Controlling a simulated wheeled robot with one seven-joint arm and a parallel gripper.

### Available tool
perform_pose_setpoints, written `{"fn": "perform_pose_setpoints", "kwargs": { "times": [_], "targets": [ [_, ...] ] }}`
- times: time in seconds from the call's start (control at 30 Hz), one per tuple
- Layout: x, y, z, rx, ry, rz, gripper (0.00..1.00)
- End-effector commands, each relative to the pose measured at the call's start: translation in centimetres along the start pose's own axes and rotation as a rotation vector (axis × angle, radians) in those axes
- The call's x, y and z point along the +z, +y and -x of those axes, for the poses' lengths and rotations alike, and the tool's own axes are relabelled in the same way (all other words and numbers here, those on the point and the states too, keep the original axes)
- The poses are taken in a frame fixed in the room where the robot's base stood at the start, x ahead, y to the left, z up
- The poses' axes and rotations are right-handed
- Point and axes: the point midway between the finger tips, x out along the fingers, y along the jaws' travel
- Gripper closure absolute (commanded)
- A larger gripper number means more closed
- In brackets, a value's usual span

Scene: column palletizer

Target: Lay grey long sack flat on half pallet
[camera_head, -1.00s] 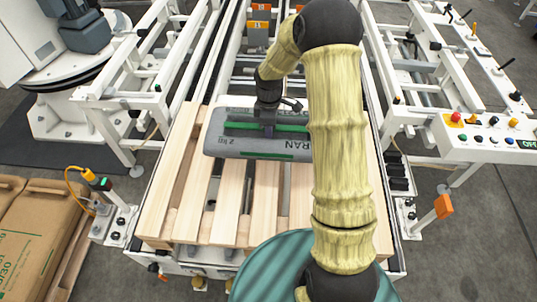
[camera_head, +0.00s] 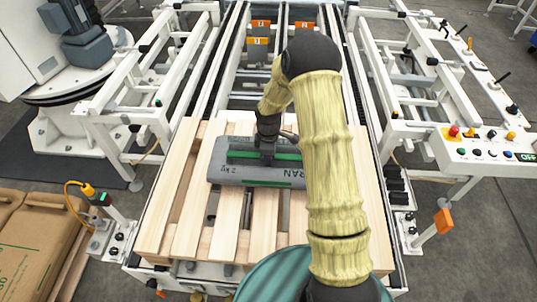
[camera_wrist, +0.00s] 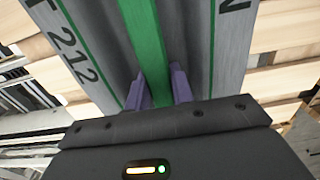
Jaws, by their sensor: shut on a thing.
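The grey long sack (camera_head: 235,173) with a green stripe and dark lettering lies crosswise over the wooden slats of the half pallet (camera_head: 182,220) in the head view. Its right end is partly hidden behind my arm. My gripper (camera_head: 266,154) comes down on the sack's middle from above. In the wrist view my gripper (camera_wrist: 161,82) has its two purple fingers on either side of the sack's raised green strip (camera_wrist: 146,40), shut on it. The sack (camera_wrist: 80,50) fills much of that view, with pallet slats beyond. I cannot tell whether its underside touches the slats.
The pallet sits on a white-framed conveyor (camera_head: 210,75). A control panel (camera_head: 490,145) with coloured buttons stands at the right. Brown sacks (camera_head: 35,245) are stacked at the lower left. Bare slats lie in front of the grey sack.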

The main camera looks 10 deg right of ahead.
Motion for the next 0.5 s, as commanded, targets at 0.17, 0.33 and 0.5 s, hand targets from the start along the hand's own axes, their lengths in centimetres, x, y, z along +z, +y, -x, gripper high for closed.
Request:
{"fn": "perform_pose_setpoints", "kwargs": {
  "times": [0.17, 0.33, 0.5],
  "targets": [
    [-0.1, 0.1, -1.9, 0.001, 0.0, 0.0, 1.0],
    [0.0, 0.1, -2.8, 0.004, 0.001, 0.0, 1.0],
    [-0.1, 0.1, -2.8, 0.005, 0.001, 0.0, 1.0]
  ]
}}
